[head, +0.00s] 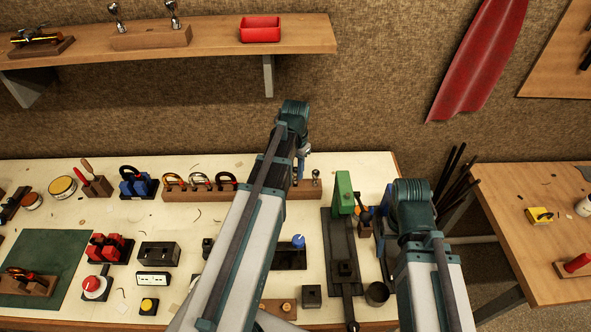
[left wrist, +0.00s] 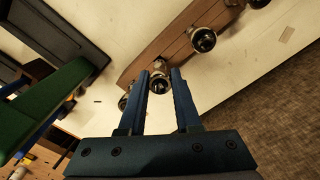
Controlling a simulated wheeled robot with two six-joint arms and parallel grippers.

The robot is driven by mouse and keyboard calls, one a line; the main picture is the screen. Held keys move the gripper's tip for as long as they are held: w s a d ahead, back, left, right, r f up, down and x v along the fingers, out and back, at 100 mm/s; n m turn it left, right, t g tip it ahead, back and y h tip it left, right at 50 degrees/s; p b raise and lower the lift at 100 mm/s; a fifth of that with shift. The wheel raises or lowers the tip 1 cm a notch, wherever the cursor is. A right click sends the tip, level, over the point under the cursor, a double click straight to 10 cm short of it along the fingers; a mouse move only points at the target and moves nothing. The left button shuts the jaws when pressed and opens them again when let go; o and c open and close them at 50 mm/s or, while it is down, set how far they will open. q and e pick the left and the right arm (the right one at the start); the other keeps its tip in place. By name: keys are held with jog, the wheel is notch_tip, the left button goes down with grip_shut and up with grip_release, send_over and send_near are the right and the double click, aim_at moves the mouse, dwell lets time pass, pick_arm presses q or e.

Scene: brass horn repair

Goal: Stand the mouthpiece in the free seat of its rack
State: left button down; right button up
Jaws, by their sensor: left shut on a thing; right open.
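The mouthpiece (left wrist: 158,84), a small silvery cup, is between the fingertips of my left gripper (left wrist: 158,76), which is shut on it, by the near end of the wooden rack (left wrist: 172,52). I cannot tell whether its shank touches a seat. Another metal cup (left wrist: 123,102) is close to its left, and a further one (left wrist: 203,40) stands in the rack. In the head view the left gripper (head: 302,162) is over the right part of the long rack (head: 235,193), partly hidden by my arm; a silvery piece (head: 316,175) shows at its right end. My right gripper (head: 387,203) is open, mostly hidden by its wrist.
A green upright tool (head: 343,190) stands close right of the rack end, on a dark base. Curved pieces (head: 200,180) occupy the rack's left part. A shelf (head: 210,45) is above. Pale bench top is bare behind the rack.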

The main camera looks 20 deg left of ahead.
pick_arm(q)
jog(key=shift+f+b, duration=0.7)
jog(key=shift+f, duration=0.1)
jog(key=c, duration=0.5)
grip_release()
jog(key=shift+r, duration=0.1)
jog(key=shift+r, duration=0.1)
notch_tip(320, 180, up, 12)
jog(key=p, duration=1.2)
jog(key=shift+s, duration=0.1)
